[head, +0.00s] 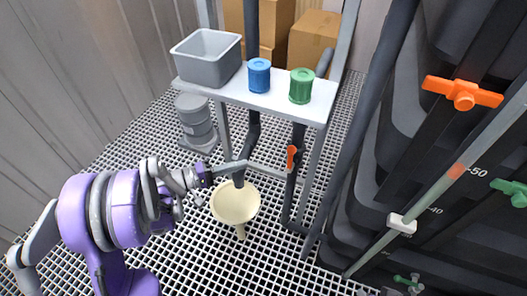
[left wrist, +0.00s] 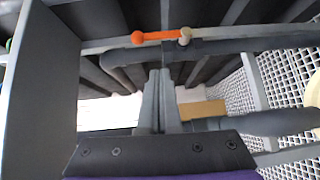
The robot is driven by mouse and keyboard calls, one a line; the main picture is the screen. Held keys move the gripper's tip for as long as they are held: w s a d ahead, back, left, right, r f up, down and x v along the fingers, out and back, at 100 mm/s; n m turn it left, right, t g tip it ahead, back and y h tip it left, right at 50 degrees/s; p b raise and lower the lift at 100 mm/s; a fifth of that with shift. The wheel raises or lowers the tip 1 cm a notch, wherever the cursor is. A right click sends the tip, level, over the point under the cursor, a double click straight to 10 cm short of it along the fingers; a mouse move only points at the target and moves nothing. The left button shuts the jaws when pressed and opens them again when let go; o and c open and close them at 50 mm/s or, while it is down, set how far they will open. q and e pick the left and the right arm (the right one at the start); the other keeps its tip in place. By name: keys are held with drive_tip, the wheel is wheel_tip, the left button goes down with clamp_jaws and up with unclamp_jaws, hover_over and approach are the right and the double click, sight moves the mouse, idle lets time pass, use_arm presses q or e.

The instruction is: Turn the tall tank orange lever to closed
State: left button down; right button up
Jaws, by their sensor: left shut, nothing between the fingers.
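A small orange lever (head: 291,158) sits on a dark upright pipe below the white shelf, its long side roughly along the pipe. An orange lever, likely the same one, shows in the left wrist view (left wrist: 160,37), just beyond my fingertips and apart from them. A larger orange T-shaped handle (head: 462,93) is on the dark tank wall (head: 400,75) at the right. I cannot tell which orange lever belongs to the tall tank. My left gripper (head: 208,175) is shut and empty, left of the pipe lever; its fingers (left wrist: 163,75) are together. My right gripper is not in view.
A white shelf (head: 230,92) holds a grey bin (head: 207,60), a blue canister (head: 259,76) and a green canister (head: 301,87). A cream funnel (head: 236,204) is below the gripper. A grey drum (head: 195,120) stands behind. Green handles (head: 510,191) are at the right.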

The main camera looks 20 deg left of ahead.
use_arm(q)
drive_tip(key=a, duration=0.2)
drive_tip(key=b, duration=0.2)
approach(290, 160)
drive_tip(key=w+d, duration=0.3)
drive_tip(key=w, duration=0.3)
drive_tip(key=shift+s+d+t, duration=0.25)
drive_tip(key=shift+d+t, duration=0.05)
drive_tip(key=shift+r+p, duration=0.1)
drive_tip(key=shift+p, duration=0.25)
drive_tip(key=shift+d+r+p, duration=0.1)
drive_tip(key=shift+d+p, duration=0.1)
drive_tip(key=shift+p, duration=0.1)
